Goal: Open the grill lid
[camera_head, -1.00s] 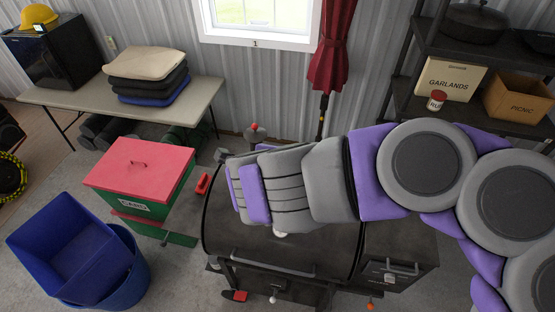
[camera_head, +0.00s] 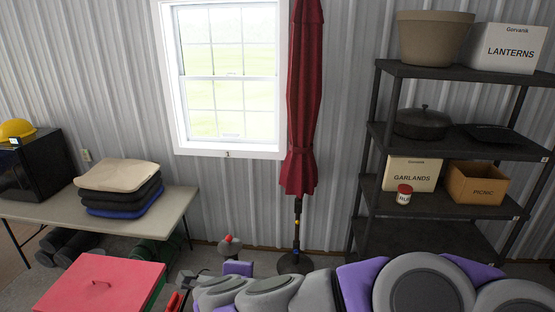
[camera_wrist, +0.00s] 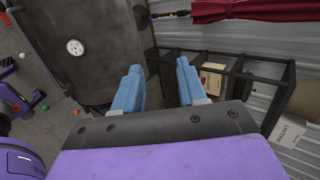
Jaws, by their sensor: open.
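The grill (camera_wrist: 95,75) fills the upper left of the wrist view, with a dark rounded lid (camera_wrist: 100,25) and a round white gauge (camera_wrist: 75,47) on it. The lid looks closed. A thin bar runs along its left side; I cannot tell surely whether it is the handle. My gripper (camera_wrist: 158,66) is open and empty, its two blue fingers apart, to the right of the lid in this view. I cannot tell its height over the grill. The grill is out of the head view, where my arm crosses the bottom right.
A dark shelf rack (camera_head: 455,140) with boxes and pots stands at the right by the wall. A closed red umbrella (camera_head: 303,110) stands near the window. A red-topped chest (camera_head: 100,285) is at the lower left, before a table (camera_head: 170,207).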

